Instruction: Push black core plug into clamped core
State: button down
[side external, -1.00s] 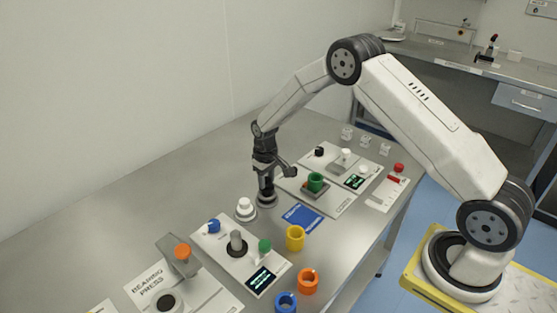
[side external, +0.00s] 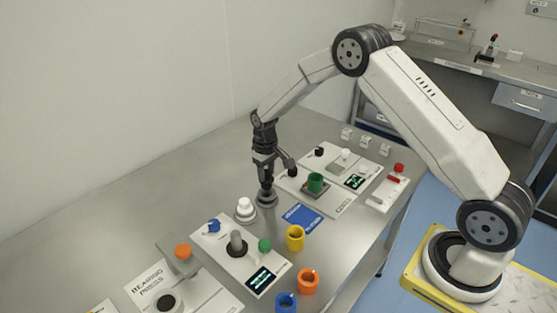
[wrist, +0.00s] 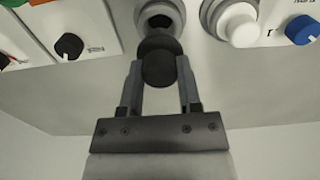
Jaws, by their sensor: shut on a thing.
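My gripper (wrist: 158,72) is shut on the black core plug (wrist: 159,66), its two grey fingers on either side of the dark round plug. Just beyond the plug in the wrist view is the round grey holder (wrist: 160,13) with an opening. In the side view my gripper (side external: 265,183) points down directly over this holder (side external: 267,201); the plug is hard to make out there. The green core (side external: 315,181) stands upright in a clamp on the white board, to the right of my gripper and apart from it.
A white plug (side external: 245,205) on its holder stands close to the left of my gripper. A blue mat (side external: 302,218), a yellow core (side external: 295,239), an orange core (side external: 308,281) and a blue core (side external: 286,302) lie nearer the front. The table at the back left is clear.

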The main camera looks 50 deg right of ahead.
jog(key=shift+r, duration=1.95)
jog(key=s+d+r, duration=0.3)
jog(key=s+d, duration=0.5)
jog(key=d, duration=0.5)
jog(key=shift+s+d+r, duration=0.15)
jog(key=shift+s+r, duration=0.1)
jog(key=shift+s, duration=0.05)
jog(key=shift+f, duration=0.2)
jog(key=shift+f, duration=2.6)
jog(key=shift+f, duration=1.85)
